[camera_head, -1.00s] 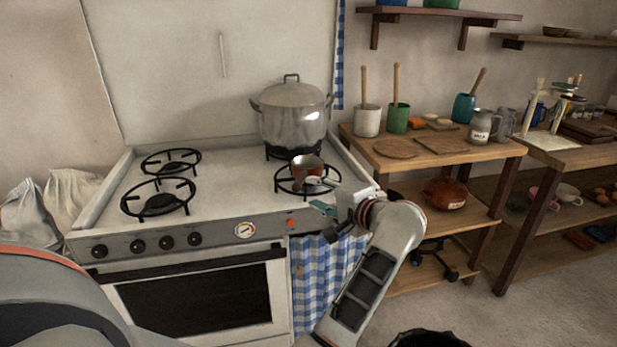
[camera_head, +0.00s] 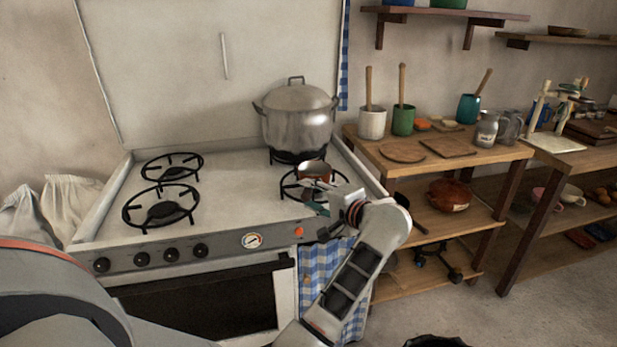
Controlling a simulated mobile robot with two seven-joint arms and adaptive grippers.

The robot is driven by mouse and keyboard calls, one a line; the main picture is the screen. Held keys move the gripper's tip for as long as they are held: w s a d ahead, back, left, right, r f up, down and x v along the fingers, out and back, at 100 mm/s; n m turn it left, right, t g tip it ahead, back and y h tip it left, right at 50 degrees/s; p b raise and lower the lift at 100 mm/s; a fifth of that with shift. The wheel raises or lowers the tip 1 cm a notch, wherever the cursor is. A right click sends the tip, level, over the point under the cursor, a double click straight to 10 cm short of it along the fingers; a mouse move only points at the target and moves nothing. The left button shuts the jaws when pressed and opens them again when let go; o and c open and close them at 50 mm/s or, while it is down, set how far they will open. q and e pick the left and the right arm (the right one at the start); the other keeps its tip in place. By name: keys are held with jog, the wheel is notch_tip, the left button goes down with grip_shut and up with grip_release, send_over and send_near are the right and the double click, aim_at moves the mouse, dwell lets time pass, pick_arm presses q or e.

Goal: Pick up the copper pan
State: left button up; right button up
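The small copper pan (camera_head: 314,170) sits on the front right burner (camera_head: 290,188) of the white stove. Its handle side points toward the front and is mostly hidden by my gripper.
A large lidded steel pot (camera_head: 297,118) stands on the burner right behind the pan. The left burners (camera_head: 160,208) are empty. A wooden shelf table (camera_head: 455,160) with jars and boards stands right of the stove.

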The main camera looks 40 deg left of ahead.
pick_arm(q)
jog(key=shift+a, duration=0.15)
grip_shut()
